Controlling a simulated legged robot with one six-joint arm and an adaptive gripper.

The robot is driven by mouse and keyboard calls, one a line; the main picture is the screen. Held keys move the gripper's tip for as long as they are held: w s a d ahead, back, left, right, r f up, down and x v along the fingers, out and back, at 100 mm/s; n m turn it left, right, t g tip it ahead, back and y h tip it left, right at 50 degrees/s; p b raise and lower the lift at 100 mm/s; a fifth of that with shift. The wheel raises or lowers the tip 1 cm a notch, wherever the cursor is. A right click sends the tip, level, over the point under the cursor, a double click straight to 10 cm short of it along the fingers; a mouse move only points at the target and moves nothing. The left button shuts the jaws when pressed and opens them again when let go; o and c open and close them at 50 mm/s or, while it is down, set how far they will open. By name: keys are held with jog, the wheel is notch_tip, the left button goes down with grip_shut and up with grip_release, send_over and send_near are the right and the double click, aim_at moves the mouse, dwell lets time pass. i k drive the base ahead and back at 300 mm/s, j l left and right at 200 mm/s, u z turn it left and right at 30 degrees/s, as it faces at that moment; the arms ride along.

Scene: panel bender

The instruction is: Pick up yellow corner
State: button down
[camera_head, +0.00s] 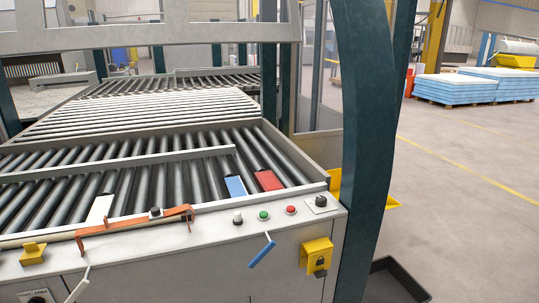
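A small yellow piece (33,254), the likeliest yellow corner, rests on the pale top ledge of the machine's front panel at the far left. Its exact shape is hard to tell at this size. An orange bracket (135,222) lies to its right on the same ledge, beside a dark knob. A yellow box with a padlock mark (317,254) is fixed to the panel's front face at the right. My gripper does not show in this view.
A roller conveyor (140,125) lies behind the ledge, with a blue plate (235,186) and a red plate (269,180) on it. A blue-handled lever (262,251) sticks out in front. A dark teal post (366,120) stands at the right. Floor beyond is mostly clear.

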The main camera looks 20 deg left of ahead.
aim_at(31, 255)
jog(key=u, duration=2.35)
jog(key=i+j+z, duration=0.35)
jog(key=i+j, duration=1.6)
